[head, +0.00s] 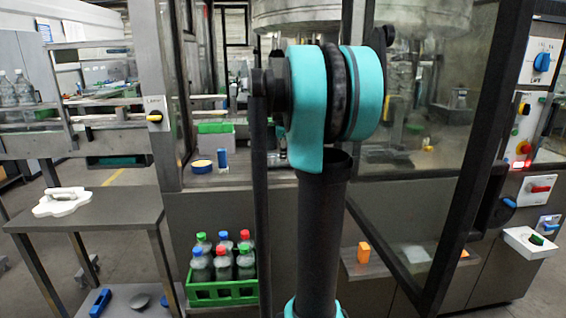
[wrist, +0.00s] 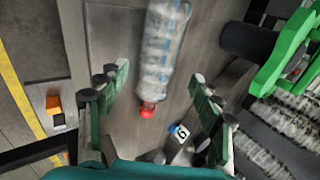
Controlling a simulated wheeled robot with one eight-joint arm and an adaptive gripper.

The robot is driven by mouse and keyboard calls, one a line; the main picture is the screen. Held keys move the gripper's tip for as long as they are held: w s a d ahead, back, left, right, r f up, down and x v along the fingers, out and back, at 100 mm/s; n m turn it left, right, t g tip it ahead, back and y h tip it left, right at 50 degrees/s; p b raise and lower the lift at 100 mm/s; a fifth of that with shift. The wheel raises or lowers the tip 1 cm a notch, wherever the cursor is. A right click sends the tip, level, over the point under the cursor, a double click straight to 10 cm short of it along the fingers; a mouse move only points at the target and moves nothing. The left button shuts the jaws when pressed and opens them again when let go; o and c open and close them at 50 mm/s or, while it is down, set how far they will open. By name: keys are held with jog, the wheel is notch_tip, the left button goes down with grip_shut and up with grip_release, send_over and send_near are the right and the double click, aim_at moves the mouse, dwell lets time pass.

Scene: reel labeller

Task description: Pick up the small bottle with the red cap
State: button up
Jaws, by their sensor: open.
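The small clear bottle (wrist: 162,45) with the red cap (wrist: 147,110) shows at the top centre of the wrist view, its cap pointing toward my gripper. My gripper (wrist: 158,75) is open, with one finger on each side of the bottle's cap end. I see gaps between the bottle and both fingers in the picture. I cannot tell how far below the fingers it is. In the head view my arm fills the centre; my gripper and this bottle cannot be made out there.
A green crate (head: 222,293) holds several bottles with red, blue and green caps. An orange block (head: 363,252) sits on a ledge right of my arm and also shows in the wrist view (wrist: 53,104). A small numbered tag (wrist: 179,132) lies near the right finger. A glass door stands open at right.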

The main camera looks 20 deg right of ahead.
jog(key=shift+x, duration=3.75)
jog(key=shift+a, duration=0.2)
jog(key=c, duration=1.4)
jog(key=shift+r, duration=0.1)
